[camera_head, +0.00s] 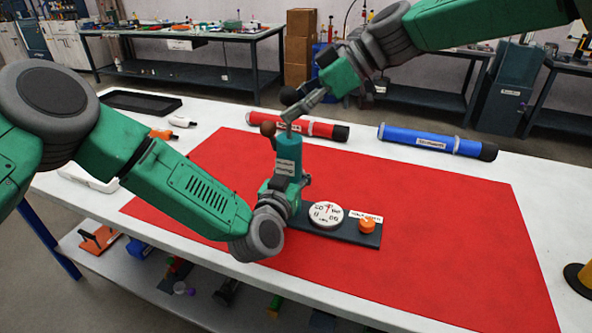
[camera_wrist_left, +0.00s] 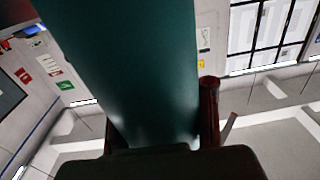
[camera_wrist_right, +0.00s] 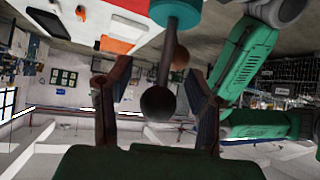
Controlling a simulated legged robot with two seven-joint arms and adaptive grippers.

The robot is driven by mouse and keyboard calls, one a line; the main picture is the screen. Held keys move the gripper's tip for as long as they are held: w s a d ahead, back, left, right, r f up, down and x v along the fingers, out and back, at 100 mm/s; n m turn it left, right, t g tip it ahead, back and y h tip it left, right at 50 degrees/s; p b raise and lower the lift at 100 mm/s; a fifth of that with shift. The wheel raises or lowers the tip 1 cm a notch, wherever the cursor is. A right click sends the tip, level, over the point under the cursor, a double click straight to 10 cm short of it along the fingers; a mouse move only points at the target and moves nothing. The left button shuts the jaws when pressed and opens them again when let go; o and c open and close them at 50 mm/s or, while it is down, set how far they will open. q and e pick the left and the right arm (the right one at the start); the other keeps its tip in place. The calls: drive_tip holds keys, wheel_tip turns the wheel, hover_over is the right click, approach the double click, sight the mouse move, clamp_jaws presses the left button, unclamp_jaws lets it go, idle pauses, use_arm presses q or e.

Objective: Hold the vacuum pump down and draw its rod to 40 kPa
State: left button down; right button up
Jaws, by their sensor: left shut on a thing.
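The vacuum pump's teal barrel (camera_head: 288,155) stands upright on its dark base (camera_head: 352,234) on the red mat. A round gauge (camera_head: 325,214) is on the base; its reading is too small to tell. My left gripper (camera_head: 288,190) is shut around the barrel's lower part. The barrel fills the middle of the left wrist view (camera_wrist_left: 140,75). My right gripper (camera_head: 296,112) is above the barrel. In the right wrist view, its fingers are spread, with gaps to the dark ball (camera_wrist_right: 158,103) between them. The rod (camera_wrist_right: 168,55) and a brown ball (camera_wrist_right: 180,57) show beyond.
An orange knob (camera_head: 367,226) sits at the base's right end. A red tube (camera_head: 315,128) and a blue tube (camera_head: 432,141) lie behind the pump. A black tray (camera_head: 140,102) is at the back left. The right part of the red mat (camera_head: 460,230) is clear.

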drive_tip(key=shift+s+f, duration=0.1)
drive_tip(key=shift+s, duration=0.05)
use_arm(q)
drive_tip(key=c, duration=1.1)
unclamp_jaws()
drive_tip(key=shift+d, duration=0.1)
use_arm(e)
drive_tip(key=v, duration=0.8)
